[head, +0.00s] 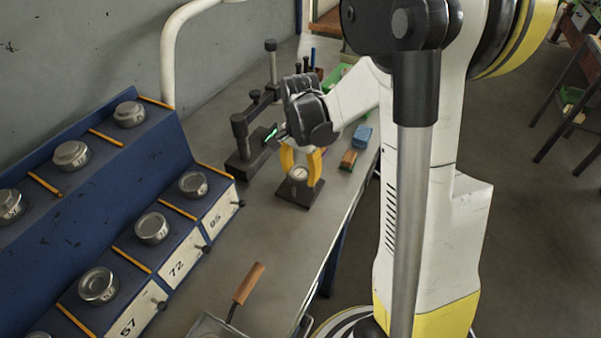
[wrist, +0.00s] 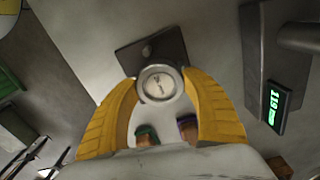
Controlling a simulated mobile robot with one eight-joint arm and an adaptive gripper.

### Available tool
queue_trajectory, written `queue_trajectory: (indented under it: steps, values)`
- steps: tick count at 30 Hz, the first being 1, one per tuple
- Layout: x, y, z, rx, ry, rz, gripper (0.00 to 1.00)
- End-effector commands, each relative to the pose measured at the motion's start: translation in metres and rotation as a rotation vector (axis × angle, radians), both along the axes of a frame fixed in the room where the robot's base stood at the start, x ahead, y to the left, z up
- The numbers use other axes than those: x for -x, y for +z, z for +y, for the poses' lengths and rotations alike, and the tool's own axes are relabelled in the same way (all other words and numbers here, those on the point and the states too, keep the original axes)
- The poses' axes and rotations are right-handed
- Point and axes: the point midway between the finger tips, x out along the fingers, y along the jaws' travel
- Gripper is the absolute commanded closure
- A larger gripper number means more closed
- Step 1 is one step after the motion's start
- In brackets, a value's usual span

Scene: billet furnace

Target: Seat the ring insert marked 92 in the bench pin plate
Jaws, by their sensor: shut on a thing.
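My gripper (head: 300,178) has yellow fingers pointing down, shut on a small round metal ring insert (head: 299,172). In the wrist view the ring insert (wrist: 160,86) sits between the fingertips (wrist: 161,92), its pale face towards the camera; its mark is too small to read. The dark square pin plate (head: 294,197) is on the bench beneath the fingers. In the wrist view the plate (wrist: 172,48) shows beyond the ring, with a round grey pin (wrist: 147,50) clear of it. The ring overlaps the plate's near edge in that view. I cannot tell the height of the gap between them.
A gauge stand (head: 243,140) with a green-lit display (wrist: 274,106) stands close left of my gripper in the head view. A blue stepped rack (head: 150,185) with several metal inserts and number cards fills the left. A blue block (head: 362,135) and wooden-handled brush (head: 348,159) lie to the right.

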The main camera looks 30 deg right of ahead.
Motion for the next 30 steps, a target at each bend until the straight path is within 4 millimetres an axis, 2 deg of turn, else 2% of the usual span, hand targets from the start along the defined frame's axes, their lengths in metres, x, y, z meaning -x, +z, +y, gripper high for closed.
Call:
queue_trajectory:
  steps: [30]
  values:
    - [0.0076, -0.0002, 0.0008, 0.000, 0.000, 0.007, 0.87]
